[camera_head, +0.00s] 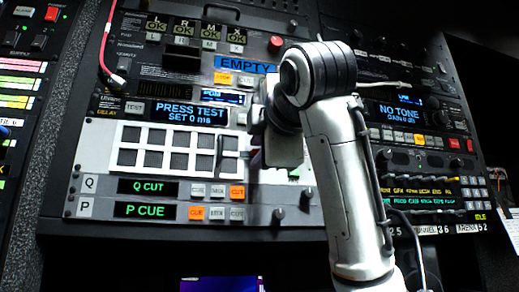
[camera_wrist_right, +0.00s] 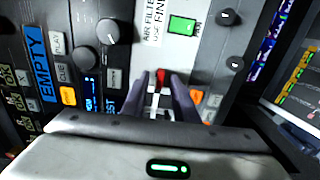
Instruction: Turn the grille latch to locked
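A small red piece (camera_wrist_right: 161,76), which looks like the latch, shows in the right wrist view between the fingertips of my right gripper (camera_wrist_right: 160,82). A pale panel surface shows on both sides of it, so the fingers look open around it and not pressed on it. Whether they touch it is hard to tell. In the head view my right gripper (camera_head: 256,125) is at the right end of the white panel with dark squares (camera_head: 125,134). My wrist and arm hide the latch there. My left gripper is in neither view.
A round dark knob (camera_wrist_right: 108,31) and a green-lit display (camera_wrist_right: 183,26) are close to the right fingers. Lit buttons (camera_head: 237,192) and small knobs (camera_head: 279,213) lie below the gripper. A red cable (camera_head: 106,45) hangs at upper left.

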